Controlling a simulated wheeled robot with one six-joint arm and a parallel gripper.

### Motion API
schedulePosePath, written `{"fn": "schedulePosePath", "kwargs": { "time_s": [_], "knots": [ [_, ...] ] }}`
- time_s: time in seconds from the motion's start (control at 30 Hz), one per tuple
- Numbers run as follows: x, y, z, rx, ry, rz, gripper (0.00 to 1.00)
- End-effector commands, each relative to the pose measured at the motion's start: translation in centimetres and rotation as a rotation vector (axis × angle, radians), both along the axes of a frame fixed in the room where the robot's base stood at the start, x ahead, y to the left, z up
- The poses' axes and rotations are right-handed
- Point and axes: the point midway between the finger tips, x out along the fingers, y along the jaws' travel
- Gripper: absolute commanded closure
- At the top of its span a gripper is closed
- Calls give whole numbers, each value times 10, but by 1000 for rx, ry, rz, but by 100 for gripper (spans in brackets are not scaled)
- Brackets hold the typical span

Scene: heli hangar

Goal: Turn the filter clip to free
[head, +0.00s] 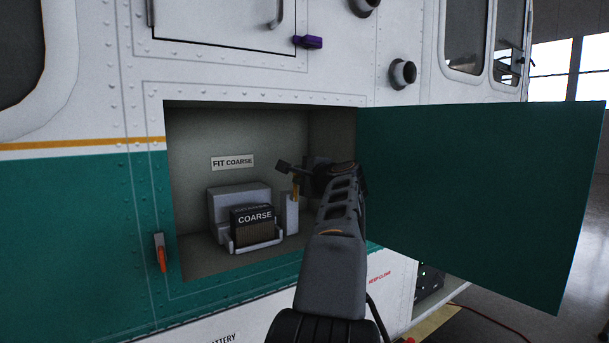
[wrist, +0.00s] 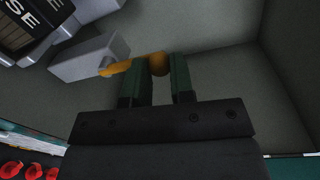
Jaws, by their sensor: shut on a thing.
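The filter clip (wrist: 116,68) is a small orange lever with a round end, at the side of a pale grey block (wrist: 88,57). In the wrist view its round end sits between the two green fingers of my gripper (wrist: 159,78), which are shut on it. The lever points left from the fingers towards the block. In the head view the clip (head: 295,193) shows as a small orange piece by the grey post, right of the black filter marked COARSE (head: 254,216). My arm hides part of that side.
The filter sits in a grey housing (head: 225,200) inside an open bay, under a FIT COARSE label (head: 232,162). A green door (head: 480,190) stands open at the right. An orange-handled latch (head: 161,255) is left of the bay.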

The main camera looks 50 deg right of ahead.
Motion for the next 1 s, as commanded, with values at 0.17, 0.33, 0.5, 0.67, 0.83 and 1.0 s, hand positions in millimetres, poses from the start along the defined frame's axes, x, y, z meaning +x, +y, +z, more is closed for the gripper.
{"fn": "schedulePosePath", "kwargs": {
  "time_s": [0.17, 0.33, 0.5, 0.67, 0.83, 1.0],
  "knots": [
    [0, 0, 0, 4, -2, 2, 100],
    [0, -1, 0, 3, -2, 0, 100],
    [-1, -1, 0, 2, -2, -1, 63],
    [-1, -1, 0, 1, -1, -2, 52],
    [-1, -1, 0, 1, -1, -2, 52],
    [-12, 3, 0, -1, -2, -4, 52]
  ]
}}
